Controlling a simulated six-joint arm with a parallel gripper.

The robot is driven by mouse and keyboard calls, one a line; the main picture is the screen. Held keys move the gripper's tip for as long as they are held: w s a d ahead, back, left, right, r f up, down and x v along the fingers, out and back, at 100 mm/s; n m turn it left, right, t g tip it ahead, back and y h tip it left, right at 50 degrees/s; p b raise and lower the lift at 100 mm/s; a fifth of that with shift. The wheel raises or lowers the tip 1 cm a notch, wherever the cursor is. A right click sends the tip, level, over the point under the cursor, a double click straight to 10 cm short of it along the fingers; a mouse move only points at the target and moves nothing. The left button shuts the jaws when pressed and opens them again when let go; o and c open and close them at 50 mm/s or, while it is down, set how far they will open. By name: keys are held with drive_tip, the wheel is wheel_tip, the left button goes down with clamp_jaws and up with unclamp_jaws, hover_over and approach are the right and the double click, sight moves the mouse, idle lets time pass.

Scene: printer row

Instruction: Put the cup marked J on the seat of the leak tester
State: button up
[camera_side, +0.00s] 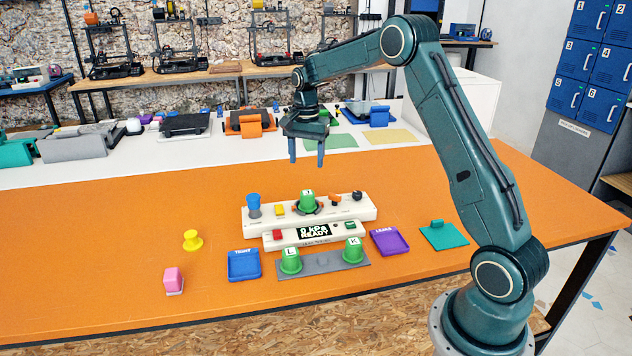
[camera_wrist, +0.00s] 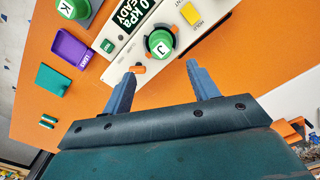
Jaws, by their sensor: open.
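The green cup marked J (camera_wrist: 160,43) stands upright on the dark round seat (camera_wrist: 149,55) of the leak tester, an orange piece beside it. In the side view the cup (camera_side: 307,201) stands on the upper step of the white leak tester (camera_side: 364,213). The tester's display (camera_side: 314,231) reads 0 kPa READY. My gripper (camera_side: 306,162) is open and empty, above and behind the cup, clear of it. In the wrist view its fingers (camera_wrist: 162,70) point towards the cup with a gap between them.
Green cups L (camera_side: 290,260) and K (camera_side: 352,250) stand on a grey plate (camera_side: 322,264) in front. A blue tray (camera_side: 244,265) and a purple tray (camera_side: 390,241) flank it. A blue knobbed post (camera_side: 254,205) rises at the tester's left. The orange table's left is mostly clear.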

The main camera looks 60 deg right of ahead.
drive_tip(key=s+a+r+n+t, duration=0.3)
drive_tip(key=s+a+r+n, duration=0.5)
drive_tip(key=s+a+r, duration=0.6)
drive_tip(key=s+a+f+n+t, duration=0.1)
drive_tip(key=s+a+n, duration=0.2)
drive_tip(key=s, duration=0.5)
drive_tip(key=s+a+n+t, duration=0.1)
drive_tip(key=s+a+n, duration=0.3)
drive_tip(key=s, duration=0.5)
drive_tip(key=shift+s+a+f, duration=0.3)
drive_tip(key=shift+f, duration=0.05)
